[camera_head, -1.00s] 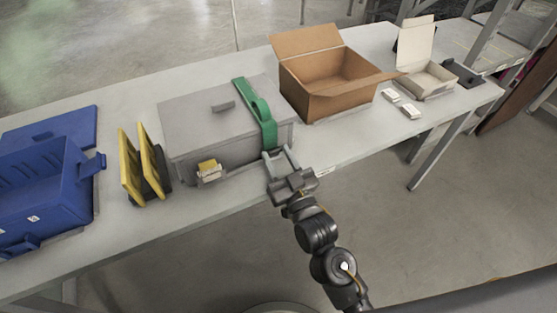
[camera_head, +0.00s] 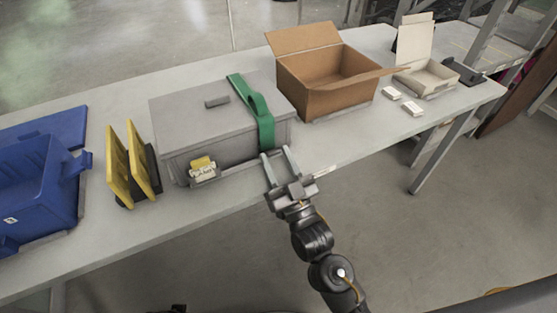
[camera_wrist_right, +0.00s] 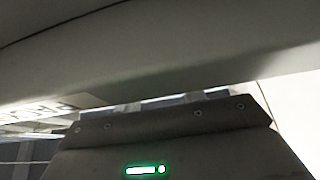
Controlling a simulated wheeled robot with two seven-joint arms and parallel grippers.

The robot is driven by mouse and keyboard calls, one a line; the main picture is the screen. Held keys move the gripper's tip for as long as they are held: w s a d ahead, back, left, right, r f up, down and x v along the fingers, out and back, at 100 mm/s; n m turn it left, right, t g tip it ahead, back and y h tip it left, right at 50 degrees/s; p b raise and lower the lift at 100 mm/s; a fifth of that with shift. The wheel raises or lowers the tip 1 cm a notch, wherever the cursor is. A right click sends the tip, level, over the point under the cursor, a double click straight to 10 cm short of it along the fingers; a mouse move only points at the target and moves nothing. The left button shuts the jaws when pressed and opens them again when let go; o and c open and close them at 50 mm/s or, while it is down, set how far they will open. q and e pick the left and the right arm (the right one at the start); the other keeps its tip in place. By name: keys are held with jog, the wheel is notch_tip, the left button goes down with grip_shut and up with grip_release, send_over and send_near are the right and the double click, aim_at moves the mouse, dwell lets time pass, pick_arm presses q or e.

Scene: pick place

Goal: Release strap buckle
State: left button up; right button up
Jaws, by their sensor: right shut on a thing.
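A grey lidded case (camera_head: 190,115) stands on the table with a green strap (camera_head: 262,125) over its lid and down its front right side. The strap has a raised loop near the lid's front edge. I cannot make out a separate buckle. My right gripper (camera_head: 278,160) is at the table's front edge, just in front of the strap's lower end and apart from it. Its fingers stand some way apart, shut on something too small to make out. In the right wrist view, a blurred grey surface (camera_wrist_right: 160,60) fills the upper part. My left gripper is out of view.
A yellow-and-white item (camera_head: 203,170) is at the case's front. Yellow upright panels (camera_head: 128,165) and a blue crate (camera_head: 35,200) stand left. An open cardboard box (camera_head: 325,85), small white boxes (camera_head: 402,100) and an open white box (camera_head: 428,80) stand right on the table (camera_head: 150,235).

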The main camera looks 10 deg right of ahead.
jog(key=o, duration=1)
jog(key=shift+s+f, duration=0.1)
jog(key=shift+s+d+f, duration=0.1)
jog(key=shift+s+f, duration=0.1)
jog(key=shift+s, duration=0.05)
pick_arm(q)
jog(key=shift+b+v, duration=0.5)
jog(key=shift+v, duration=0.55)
pick_arm(e)
jog(key=v, duration=1)
jog(key=shift+r, duration=0.1)
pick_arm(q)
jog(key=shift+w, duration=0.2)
